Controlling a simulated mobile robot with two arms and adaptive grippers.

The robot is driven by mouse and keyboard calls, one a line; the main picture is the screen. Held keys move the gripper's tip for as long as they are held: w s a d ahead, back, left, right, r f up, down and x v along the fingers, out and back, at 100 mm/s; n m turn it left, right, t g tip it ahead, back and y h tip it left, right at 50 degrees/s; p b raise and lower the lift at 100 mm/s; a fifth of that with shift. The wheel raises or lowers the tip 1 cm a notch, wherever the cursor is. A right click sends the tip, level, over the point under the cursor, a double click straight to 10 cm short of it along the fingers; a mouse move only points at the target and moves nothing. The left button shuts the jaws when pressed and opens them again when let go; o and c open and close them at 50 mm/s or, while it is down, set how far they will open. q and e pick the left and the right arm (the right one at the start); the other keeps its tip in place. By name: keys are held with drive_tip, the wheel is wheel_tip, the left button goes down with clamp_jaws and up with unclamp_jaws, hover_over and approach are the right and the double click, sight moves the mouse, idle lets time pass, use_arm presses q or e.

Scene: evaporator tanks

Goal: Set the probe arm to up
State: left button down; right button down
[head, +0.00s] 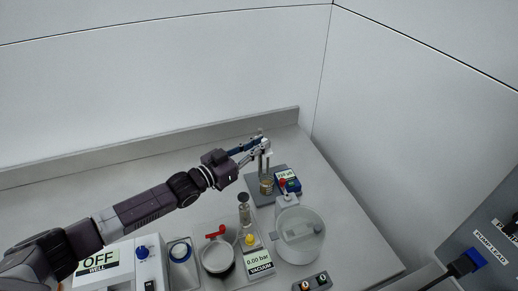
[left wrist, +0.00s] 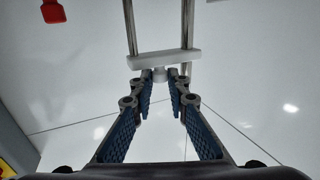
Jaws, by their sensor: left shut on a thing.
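The probe arm is a white crossbar (head: 266,145) on two upright metal rods above a dark base plate (head: 260,195) at the back right of the bench. In the left wrist view the crossbar (left wrist: 164,58) spans the rods, with a short white knob under its middle. My left gripper (head: 259,146) reaches in from the left at the crossbar's height. Its blue-padded fingers (left wrist: 158,82) close in on the knob, and the tips hide part of it. A golden round piece (head: 267,185) sits low between the rods. My right gripper is not in view.
A clear lidded pot (head: 299,236), a round dish (head: 216,256) with a red handle and a vacuum display (head: 259,264) stand in front. Walls close the back and right.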

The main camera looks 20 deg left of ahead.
use_arm(q)
drive_tip(key=shift+r, duration=0.55)
drive_tip(key=c, duration=1.8)
unclamp_jaws()
drive_tip(key=shift+c, duration=0.2)
drive_tip(key=shift+f, duration=0.1)
drive_tip(key=v, duration=1.2)
